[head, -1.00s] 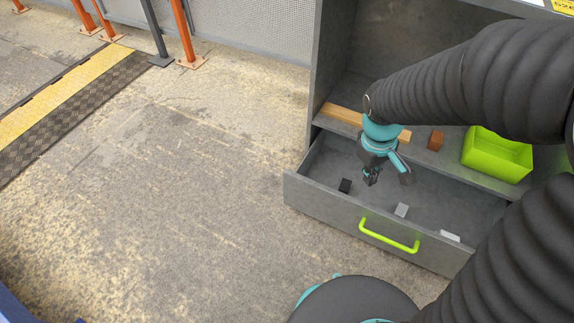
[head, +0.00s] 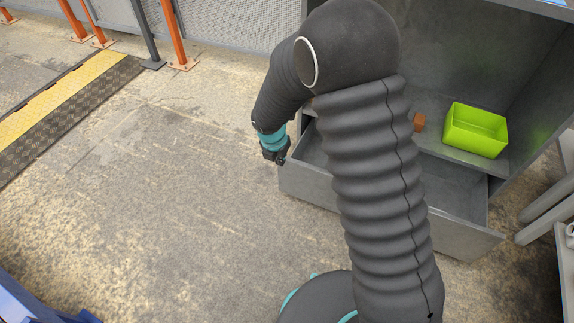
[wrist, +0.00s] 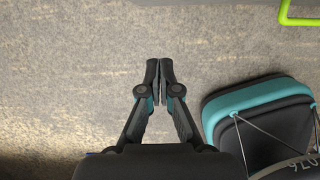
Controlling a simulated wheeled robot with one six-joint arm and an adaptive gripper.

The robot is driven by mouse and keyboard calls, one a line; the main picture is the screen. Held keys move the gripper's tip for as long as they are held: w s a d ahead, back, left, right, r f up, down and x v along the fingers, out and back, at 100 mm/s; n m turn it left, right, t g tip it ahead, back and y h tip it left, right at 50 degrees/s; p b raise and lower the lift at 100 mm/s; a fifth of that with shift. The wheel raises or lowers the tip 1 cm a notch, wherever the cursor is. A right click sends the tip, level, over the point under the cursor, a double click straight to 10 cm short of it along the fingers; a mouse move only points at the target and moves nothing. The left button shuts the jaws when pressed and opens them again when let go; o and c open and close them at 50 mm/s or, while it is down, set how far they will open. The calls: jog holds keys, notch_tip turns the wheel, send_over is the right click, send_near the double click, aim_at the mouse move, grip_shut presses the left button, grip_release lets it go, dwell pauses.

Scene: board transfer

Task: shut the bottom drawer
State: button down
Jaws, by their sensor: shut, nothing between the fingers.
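The bottom drawer (head: 466,236) is grey and stands pulled out of the grey cabinet in the head view. My arm crosses in front of it and hides its middle and its handle there. The green handle (wrist: 300,21) shows in part at the top right of the wrist view. My gripper (head: 281,160) is by the drawer's left front corner in the head view; I cannot tell whether it touches. In the wrist view my gripper (wrist: 160,65) has its fingertips together, empty, above the floor.
On the cabinet shelf above the drawer are a bright green bin (head: 476,130) and a small brown block (head: 419,122). Grey beams (head: 548,212) lie close to the cabinet's right. Open concrete floor (head: 150,200) spreads to the left, with a yellow-and-black strip (head: 62,95) beyond.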

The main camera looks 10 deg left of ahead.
jog(key=w+d+f+b, duration=0.1)
jog(key=w+d+f, duration=0.1)
jog(key=w+f, duration=0.4)
jog(key=shift+s+x, duration=0.4)
jog(key=shift+x, duration=1.35)
jog(key=shift+f, duration=0.1)
